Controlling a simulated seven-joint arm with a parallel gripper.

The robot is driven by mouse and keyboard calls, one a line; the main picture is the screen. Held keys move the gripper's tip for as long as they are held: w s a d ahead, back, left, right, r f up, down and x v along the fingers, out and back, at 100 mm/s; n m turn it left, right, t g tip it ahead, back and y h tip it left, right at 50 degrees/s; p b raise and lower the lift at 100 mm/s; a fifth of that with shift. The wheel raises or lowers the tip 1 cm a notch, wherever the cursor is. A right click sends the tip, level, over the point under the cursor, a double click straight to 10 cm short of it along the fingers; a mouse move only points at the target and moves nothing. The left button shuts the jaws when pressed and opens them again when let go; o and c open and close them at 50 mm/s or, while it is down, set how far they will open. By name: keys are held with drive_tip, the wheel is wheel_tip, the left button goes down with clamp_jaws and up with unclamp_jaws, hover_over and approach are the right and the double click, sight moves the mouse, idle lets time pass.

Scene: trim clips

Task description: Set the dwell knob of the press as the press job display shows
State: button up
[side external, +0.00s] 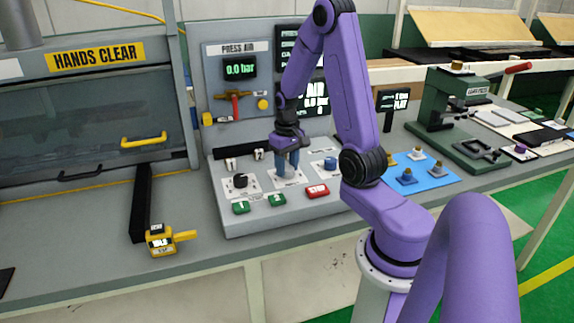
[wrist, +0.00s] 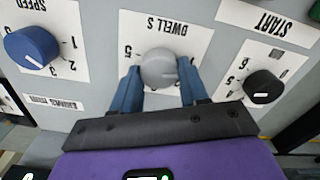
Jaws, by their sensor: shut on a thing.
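The grey dwell knob (wrist: 158,68) sits on a white plate marked DWELL S (wrist: 180,32), which appears upside down in the wrist view. My gripper (wrist: 160,76) has its blue fingers closed on both sides of this knob. The knob's pointer cannot be made out. In the side external view my gripper (side external: 288,168) points down at the middle of the sloped control panel (side external: 265,218) of the press and hides the knob. A dark display (side external: 286,36) with white text stands behind my arm. It is mostly covered, and its dwell line cannot be read.
A black knob (wrist: 263,87) and a blue knob (wrist: 31,47) flank the dwell knob. Green buttons (side external: 241,207) and a red button (side external: 317,191) lie along the panel front. The PRESS AIR readout (side external: 240,69) shows 0.0 bar.

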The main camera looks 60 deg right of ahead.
sight(287, 167)
drive_tip(key=o, duration=1.1)
drive_tip(key=shift+c, duration=0.2)
drive_tip(key=shift+r, duration=0.15)
wheel_tip(287, 167, up, 17)
drive_tip(key=shift+r, duration=0.1)
drive_tip(key=s+a+f+n, duration=0.2)
drive_tip(key=a+n, duration=0.2)
drive_tip(key=a, duration=0.5)
drive_tip(key=s+a+f+n, duration=0.15)
drive_tip(key=a+n, duration=0.35)
drive_tip(key=a, duration=0.5)
drive_tip(key=s+a+f+n, duration=0.2)
drive_tip(key=s+a+n, duration=0.1)
drive_tip(key=s, duration=0.4)
drive_tip(key=s+a+f+n, duration=0.2)
drive_tip(key=s+a+n, duration=0.2)
drive_tip(key=s, duration=0.4)
drive_tip(key=shift+a+n, duration=0.3)
drive_tip(key=shift+n, duration=0.3)
